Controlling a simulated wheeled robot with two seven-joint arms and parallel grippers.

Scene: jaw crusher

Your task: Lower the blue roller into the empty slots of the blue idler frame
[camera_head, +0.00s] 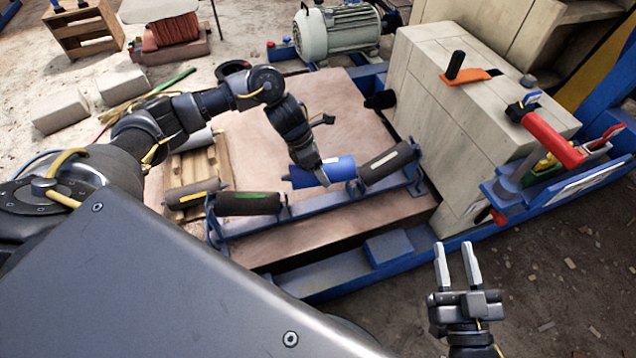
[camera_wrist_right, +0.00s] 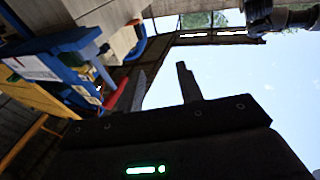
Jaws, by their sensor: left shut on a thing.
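The blue roller (camera_head: 324,172) is in the middle of the head view, with a white label on its near side. My left gripper (camera_head: 322,176) comes down on it from above and is shut on it. The roller lies level with the middle gap of the blue idler frame (camera_head: 330,203). Whether its ends sit in the slots or just above them I cannot tell. A dark roller with a green mark (camera_head: 250,203) is in the frame's left part, and a tilted dark roller (camera_head: 386,162) in its right part. My right gripper (camera_head: 457,264) is open and empty; its fingers also show in the right wrist view (camera_wrist_right: 162,88).
A grey roller (camera_head: 192,193) lies on a wooden pallet (camera_head: 180,158) left of the frame. A large pale box (camera_head: 470,120) stands to the right, with a red-handled tool (camera_head: 550,135) beside it. A motor (camera_head: 338,35) stands at the back.

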